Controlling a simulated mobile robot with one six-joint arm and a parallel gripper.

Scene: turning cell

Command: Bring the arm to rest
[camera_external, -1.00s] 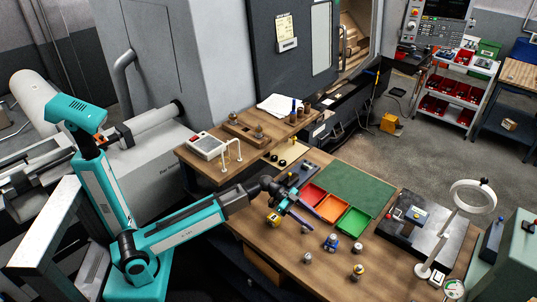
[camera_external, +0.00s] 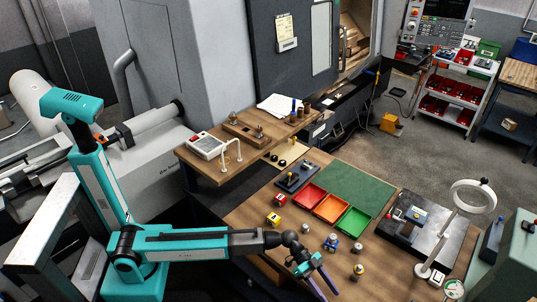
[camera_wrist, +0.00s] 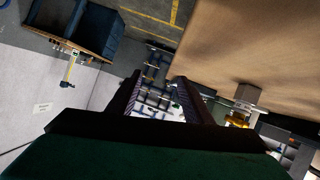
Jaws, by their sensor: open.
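My gripper (camera_external: 322,279) hangs over the front edge of the wooden bench in the external view. Its jaws are open and nothing shows between them. My teal arm stretches nearly level from its base at the left to the bench. In the wrist view my open gripper (camera_wrist: 158,92) shows its two dark fingers apart, with the bench top at the upper right and a blurred background between them.
Red, orange and green trays (camera_external: 331,207) stand mid-bench. Several small parts, including a yellow one (camera_external: 274,219), a blue one (camera_external: 331,243) and a metal one with a yellow top (camera_external: 358,271), stand near my gripper. A ring lamp (camera_external: 473,195) rises at the right.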

